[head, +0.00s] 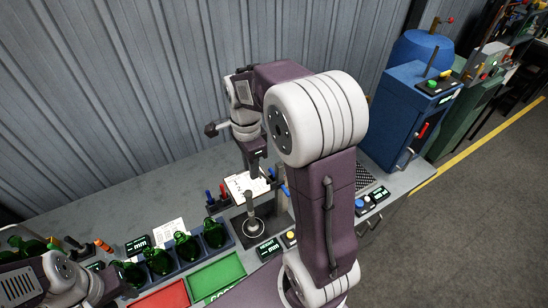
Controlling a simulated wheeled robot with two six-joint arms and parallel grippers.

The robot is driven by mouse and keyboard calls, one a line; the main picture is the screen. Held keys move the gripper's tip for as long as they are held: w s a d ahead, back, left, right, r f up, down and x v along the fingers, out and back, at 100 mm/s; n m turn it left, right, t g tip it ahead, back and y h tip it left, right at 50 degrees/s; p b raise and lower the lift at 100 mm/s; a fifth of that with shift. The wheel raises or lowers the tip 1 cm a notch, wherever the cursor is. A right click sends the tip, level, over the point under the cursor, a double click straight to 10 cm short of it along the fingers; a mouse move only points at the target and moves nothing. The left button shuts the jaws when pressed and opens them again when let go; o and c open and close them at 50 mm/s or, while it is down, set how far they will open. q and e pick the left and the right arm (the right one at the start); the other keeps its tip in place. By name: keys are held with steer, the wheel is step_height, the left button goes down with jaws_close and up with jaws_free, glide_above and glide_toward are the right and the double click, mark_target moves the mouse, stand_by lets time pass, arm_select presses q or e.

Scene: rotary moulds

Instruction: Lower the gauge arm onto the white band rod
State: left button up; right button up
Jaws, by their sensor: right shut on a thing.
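My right gripper (254,167) points down over the bench, just above the gauge stand. It is shut on what looks like the gauge arm; the small held part is mostly hidden by the fingers. Below it a grey gauge post (249,203) stands upright on a round pale base (252,228). I cannot make out the white band rod for certain. Several rods with blue and red ends (222,190) stand left of the post. My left gripper (118,284) is low at the left, partly cut off, its fingers unclear.
Green bottles (187,246) stand in a blue rack (230,247) at the left. A green tray (216,276) and a red tray (168,297) lie in front. A height display (268,248) is by the gauge. A blue machine (405,110) stands right. My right arm hides the bench's middle.

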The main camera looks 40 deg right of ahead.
steer(key=a+f, duration=0.1)
steer(key=a+f+b, duration=0.1)
steer(key=a, duration=0.1)
steer(key=shift+w+a+f, duration=0.2)
steer(key=shift+a+f, duration=0.05)
steer(key=shift+f, duration=0.05)
stand_by(0.3)
steer(key=o, duration=1.7)
step_height(320, 180, up, 7)
steer(key=p, duration=0.6)
